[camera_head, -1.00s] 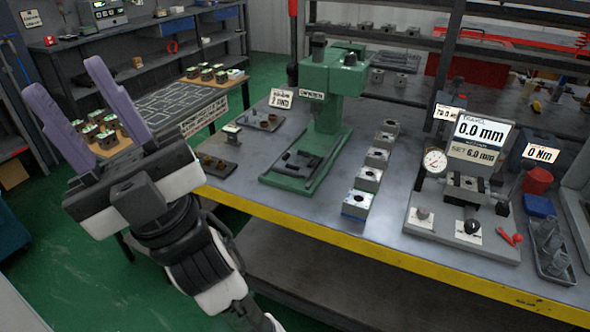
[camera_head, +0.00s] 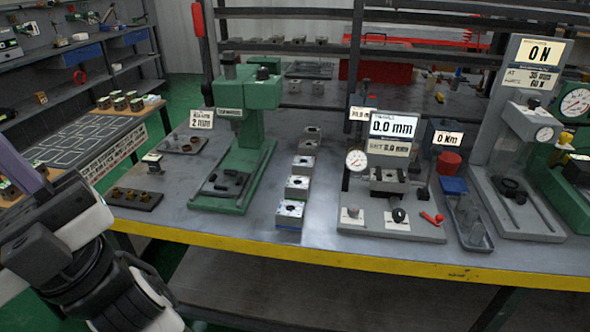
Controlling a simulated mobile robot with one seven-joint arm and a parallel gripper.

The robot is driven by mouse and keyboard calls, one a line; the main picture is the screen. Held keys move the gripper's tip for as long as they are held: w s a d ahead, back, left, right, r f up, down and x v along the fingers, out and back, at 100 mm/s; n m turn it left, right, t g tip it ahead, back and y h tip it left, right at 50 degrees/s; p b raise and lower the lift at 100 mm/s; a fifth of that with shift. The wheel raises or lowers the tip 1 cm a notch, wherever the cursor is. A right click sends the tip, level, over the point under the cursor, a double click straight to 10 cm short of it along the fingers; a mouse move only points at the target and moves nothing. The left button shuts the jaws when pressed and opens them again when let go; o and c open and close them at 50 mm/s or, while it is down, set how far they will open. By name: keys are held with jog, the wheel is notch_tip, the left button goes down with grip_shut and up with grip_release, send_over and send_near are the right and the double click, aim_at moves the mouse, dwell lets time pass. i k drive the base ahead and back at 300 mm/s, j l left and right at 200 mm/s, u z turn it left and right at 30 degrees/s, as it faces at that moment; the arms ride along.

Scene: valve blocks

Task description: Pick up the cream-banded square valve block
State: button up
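A row of grey square-topped valve blocks with dark bores stands on the bench, running from the nearest block (camera_head: 290,214) back past the second block (camera_head: 298,187). The nearest block shows blue marks low on its front. Smaller blocks (camera_head: 120,103) with pale tops stand on the side table at left. I cannot make out a cream band on any block, so I cannot tell which is the named one. My gripper (camera_head: 8,165) is at the left edge, far from the row. One purple finger shows, with no second finger beside it; the other is out of frame. No held object shows.
A green press (camera_head: 245,130) stands left of the row. A gauge fixture (camera_head: 390,215) reading 0.0 mm stands right of it, with a grey tray (camera_head: 470,230) beyond. The bench's yellow front edge (camera_head: 300,249) lies before the row. Bare bench top flanks the row.

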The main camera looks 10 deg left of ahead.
aim_at(305, 170)
jog(key=i+l+u, duration=0.35)
jog(key=i, duration=0.15)
jog(key=i+l+u, duration=0.35)
jog(key=i+l, duration=0.1)
